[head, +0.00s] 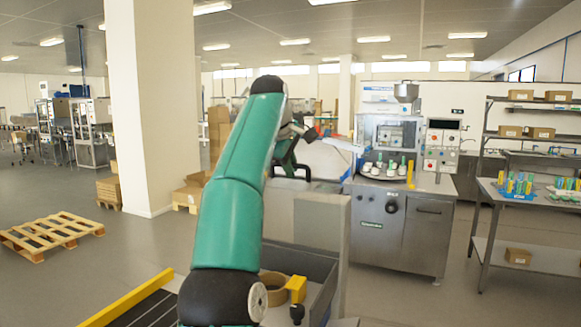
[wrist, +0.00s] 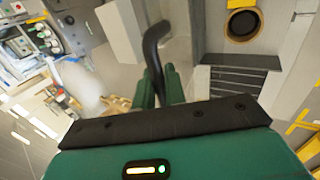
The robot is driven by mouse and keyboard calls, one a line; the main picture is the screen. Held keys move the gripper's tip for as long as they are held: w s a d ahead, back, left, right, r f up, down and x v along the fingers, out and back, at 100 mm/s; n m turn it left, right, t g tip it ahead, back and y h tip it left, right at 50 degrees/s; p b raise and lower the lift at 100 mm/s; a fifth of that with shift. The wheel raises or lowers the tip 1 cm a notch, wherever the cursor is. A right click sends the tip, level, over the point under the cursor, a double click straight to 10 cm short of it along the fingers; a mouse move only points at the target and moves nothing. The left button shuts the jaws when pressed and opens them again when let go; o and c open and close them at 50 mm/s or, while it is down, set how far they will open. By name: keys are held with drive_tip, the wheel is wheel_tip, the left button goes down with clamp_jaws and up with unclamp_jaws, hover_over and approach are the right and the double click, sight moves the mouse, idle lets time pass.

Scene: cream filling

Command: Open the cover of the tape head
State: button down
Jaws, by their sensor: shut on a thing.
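My gripper (wrist: 160,82) shows in the wrist view with its two green fingers close together. They are shut on a black curved bar (wrist: 155,42), which rises between them and bends to the right at its top. I cannot tell from these frames whether this bar is the handle of the tape head's cover. In the head view my green arm hides much of the gripper. A black curved bar (head: 291,178) shows there just right of the arm, above a grey cabinet (head: 318,220). The cover itself is not clearly visible.
A brown tape roll (head: 274,284) lies in a grey tray (head: 318,300) beside a yellow part (head: 297,288). A steel filling machine (head: 400,220) stands behind to the right, and a shelf table (head: 530,205) at far right. A pillar (head: 150,110) and pallet (head: 50,235) are at left.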

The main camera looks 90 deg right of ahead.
drive_tip(key=c, duration=1.5)
unclamp_jaws()
drive_tip(key=shift+s+a+r, duration=0.1)
drive_tip(key=shift+s, duration=0.05)
drive_tip(key=shift+c, duration=0.2)
drive_tip(key=shift+w+a+r, duration=0.25)
drive_tip(key=shift+r, duration=0.25)
drive_tip(key=shift+w+a+r, duration=0.1)
drive_tip(key=shift+w+a, duration=0.25)
drive_tip(key=shift+a, duration=0.1)
drive_tip(key=w+a, duration=0.4)
drive_tip(key=a, duration=0.6)
drive_tip(key=shift+f, duration=0.2)
drive_tip(key=shift+w, duration=0.1)
